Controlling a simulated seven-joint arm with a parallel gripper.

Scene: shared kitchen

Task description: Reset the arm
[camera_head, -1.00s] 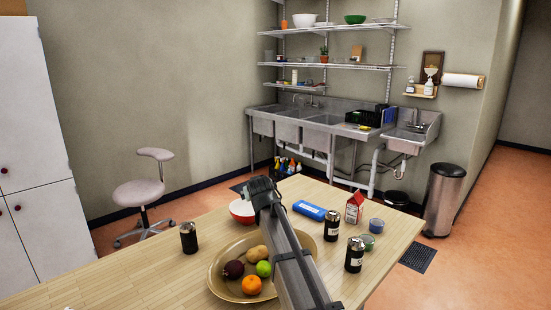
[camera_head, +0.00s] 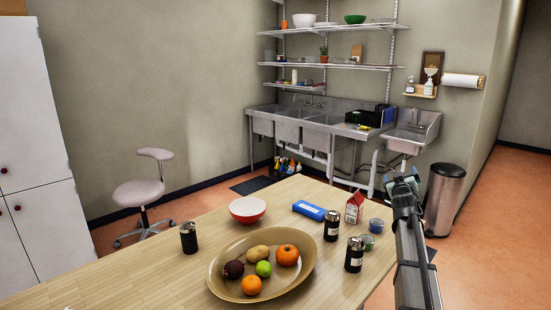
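My gripper (camera_head: 403,186) is at the right of the head view, at the far end of my arm, which reaches up from the bottom right edge. It is to the right of the table's things, near the table's right edge. I see nothing held in it, but its fingers are too small to tell whether they are open or shut. The wooden table (camera_head: 150,270) fills the lower part of the view.
A brown platter (camera_head: 222,288) holds several fruits, including a large orange one (camera_head: 288,255). A red bowl (camera_head: 247,209), blue box (camera_head: 309,210), red carton (camera_head: 354,207) and dark canisters (camera_head: 354,255) stand around it. A bin (camera_head: 444,199) stands beyond the arm.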

